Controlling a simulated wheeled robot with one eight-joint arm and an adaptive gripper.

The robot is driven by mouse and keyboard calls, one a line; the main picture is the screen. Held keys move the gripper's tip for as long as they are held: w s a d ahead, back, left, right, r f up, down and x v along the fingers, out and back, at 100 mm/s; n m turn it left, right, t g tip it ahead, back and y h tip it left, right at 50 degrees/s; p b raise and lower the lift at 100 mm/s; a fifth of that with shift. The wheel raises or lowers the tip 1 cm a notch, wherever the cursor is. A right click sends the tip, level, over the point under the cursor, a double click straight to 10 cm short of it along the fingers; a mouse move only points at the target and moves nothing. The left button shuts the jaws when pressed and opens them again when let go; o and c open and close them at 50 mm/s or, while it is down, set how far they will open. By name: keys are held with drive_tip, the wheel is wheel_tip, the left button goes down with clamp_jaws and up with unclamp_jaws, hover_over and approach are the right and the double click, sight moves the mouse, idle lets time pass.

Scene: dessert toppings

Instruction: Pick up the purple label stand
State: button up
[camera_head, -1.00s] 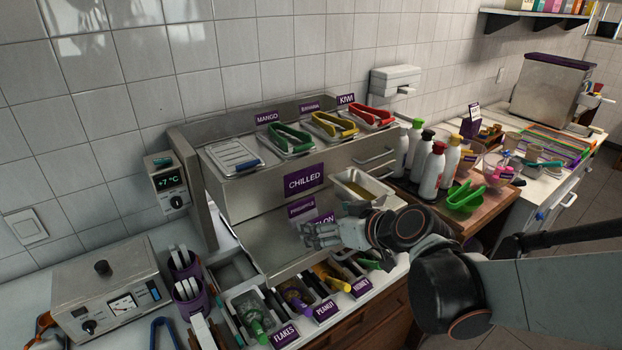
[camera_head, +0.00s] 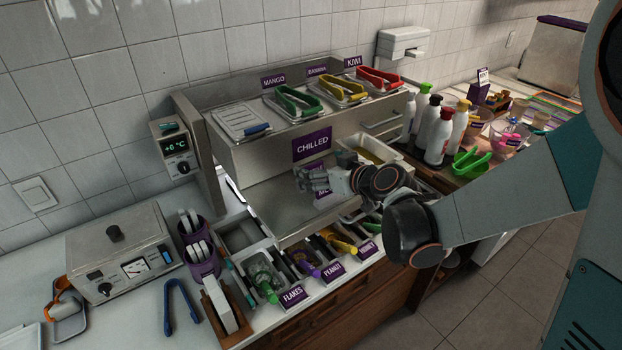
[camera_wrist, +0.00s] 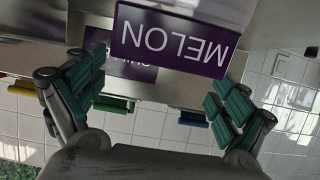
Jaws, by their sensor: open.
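A purple label stand reading MELON (camera_wrist: 172,42) shows upside down and close up in the wrist view. In the head view only part of this purple label (camera_head: 322,191) shows behind my gripper (camera_head: 316,180). My gripper, seen in the wrist view (camera_wrist: 158,98), is open and empty, its teal-padded fingers spread to either side of the MELON label. I cannot tell whether they touch it. Behind it in the wrist view is another purple label (camera_wrist: 122,62), partly hidden. In the head view a purple CHILLED label (camera_head: 312,144) is on the steel front above my gripper.
Steel trays with green tongs (camera_head: 298,102), yellow tongs (camera_head: 343,88) and red tongs (camera_head: 379,78) sit on the upper shelf. A steel pan (camera_head: 372,151) and white bottles (camera_head: 438,138) stand to the right. Topping bins with a FLAKES label (camera_head: 293,295) lie in front.

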sight(311, 167)
drive_tip(key=shift+b+x, duration=0.45)
drive_tip(key=shift+x, duration=2.25)
drive_tip(key=shift+s+f, duration=0.1)
drive_tip(key=shift+s, duration=0.15)
drive_tip(key=c, duration=1.2)
